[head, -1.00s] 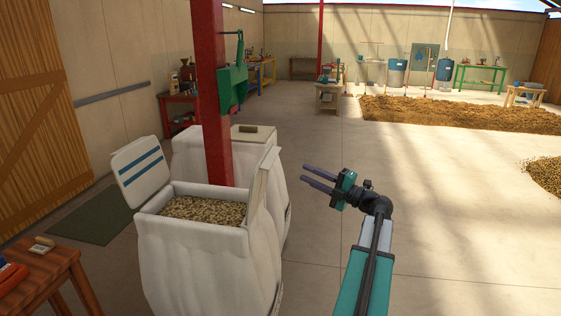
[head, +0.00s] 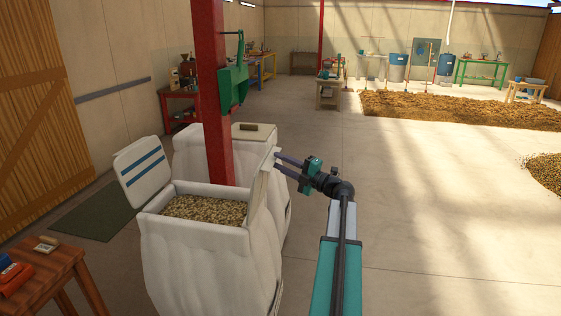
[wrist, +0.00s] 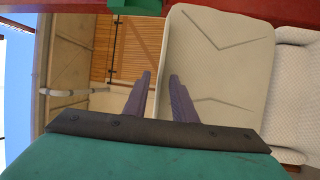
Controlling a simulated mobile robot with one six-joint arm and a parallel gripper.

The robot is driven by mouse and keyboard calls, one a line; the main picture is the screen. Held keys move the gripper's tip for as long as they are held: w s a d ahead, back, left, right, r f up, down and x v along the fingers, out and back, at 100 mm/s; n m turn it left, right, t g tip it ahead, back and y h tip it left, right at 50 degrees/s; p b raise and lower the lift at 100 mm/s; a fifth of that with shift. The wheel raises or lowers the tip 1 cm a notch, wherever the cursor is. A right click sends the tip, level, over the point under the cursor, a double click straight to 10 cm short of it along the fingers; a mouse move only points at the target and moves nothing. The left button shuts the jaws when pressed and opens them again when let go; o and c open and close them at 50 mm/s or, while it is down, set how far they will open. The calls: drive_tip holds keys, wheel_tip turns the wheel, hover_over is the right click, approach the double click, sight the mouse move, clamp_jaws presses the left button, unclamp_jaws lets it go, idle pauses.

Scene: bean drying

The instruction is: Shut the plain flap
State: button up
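The plain flap (head: 261,186) stands up at the right rim of the open front sack (head: 190,251), seen nearly edge-on in the head view. In the wrist view it is a broad off-white panel with faint crease lines (wrist: 220,60). The striped flap (head: 143,170), with two blue bands, stands open on the sack's left side. My gripper (head: 277,160) is beside the upper part of the plain flap, on its right, outer side. I cannot tell whether a finger touches the flap.
Beans (head: 205,210) fill the front sack. A closed sack (head: 200,152) and a red post (head: 212,100) stand behind it. A wooden table (head: 45,275) is at the lower left. The floor (head: 430,200) to the right is clear.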

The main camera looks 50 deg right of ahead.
drive_tip(key=shift+w, duration=0.2)
clamp_jaws()
idle(1.4)
